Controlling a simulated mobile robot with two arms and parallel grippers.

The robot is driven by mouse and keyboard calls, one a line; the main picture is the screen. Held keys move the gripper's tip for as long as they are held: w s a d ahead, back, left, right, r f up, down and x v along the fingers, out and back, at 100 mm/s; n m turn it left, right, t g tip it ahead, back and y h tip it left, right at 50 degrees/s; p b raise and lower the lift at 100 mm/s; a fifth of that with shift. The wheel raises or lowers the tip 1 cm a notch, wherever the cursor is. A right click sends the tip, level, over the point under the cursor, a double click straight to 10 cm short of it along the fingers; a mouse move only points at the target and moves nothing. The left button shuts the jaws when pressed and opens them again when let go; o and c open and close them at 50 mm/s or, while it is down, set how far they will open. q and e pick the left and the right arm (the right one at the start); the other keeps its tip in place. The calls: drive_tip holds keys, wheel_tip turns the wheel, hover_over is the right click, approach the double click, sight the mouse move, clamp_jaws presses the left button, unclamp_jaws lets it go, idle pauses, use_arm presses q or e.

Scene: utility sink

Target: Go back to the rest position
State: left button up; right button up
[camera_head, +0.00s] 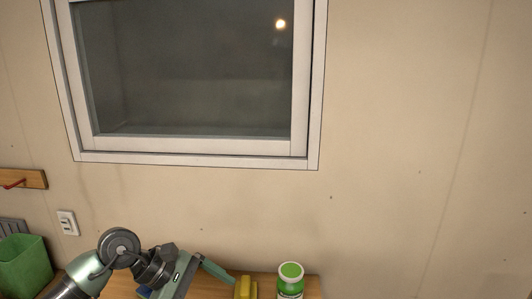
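My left arm comes in at the bottom left, and my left gripper (222,277) points right and down over the wooden surface (313,286). One greenish finger shows, with its tip close to a yellow object (245,288) at the bottom edge. I cannot tell whether they touch or whether the gripper is open or shut. My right arm and gripper are not in view.
A green bin (24,262) is at the lower left. Behind are a beige wall (420,150), a window (190,70) and a wall outlet (68,222). No objects show at the lower right.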

use_arm(q)
drive_tip(key=s+d+r+n+t+h, duration=0.2)
drive_tip(key=d+r+n+t+h, duration=0.2)
drive_tip(key=d+r+n+h, duration=0.6)
wheel_tip(320, 180, up, 5)
drive_tip(key=w+a+n+t+y, duration=0.1)
drive_tip(key=w+a+n+t, duration=0.15)
drive_tip(key=n+t, duration=0.7)
drive_tip(key=a+f+n+t+y, duration=0.1)
drive_tip(key=a+f+n+y, duration=0.7)
drive_tip(key=n, duration=0.5)
drive_tip(key=a+f+n+t+y, duration=0.1)
drive_tip(key=a+f+n+y, duration=0.65)
drive_tip(key=n+y, duration=0.4)
drive_tip(key=s+a+f+n+g, duration=0.3)
drive_tip(key=s+f+n+g, duration=0.45)
drive_tip(key=s+f, duration=0.35)
drive_tip(key=s+d+f+n+g+h, duration=0.15)
drive_tip(key=s+f+n+g, duration=0.6)
drive_tip(key=s, duration=0.75)
wheel_tip(320, 180, down, 29)
drive_tip(key=s+m+b, duration=0.2)
drive_tip(key=m, duration=0.1)
drive_tip(key=s+a+f, duration=0.3)
drive_tip(key=s+f, duration=1.1)
drive_tip(key=f, duration=0.2)
drive_tip(key=shift+s+f+b, duration=0.2)
drive_tip(key=shift+s+b, duration=0.15)
drive_tip(key=shift+s, duration=0.05)
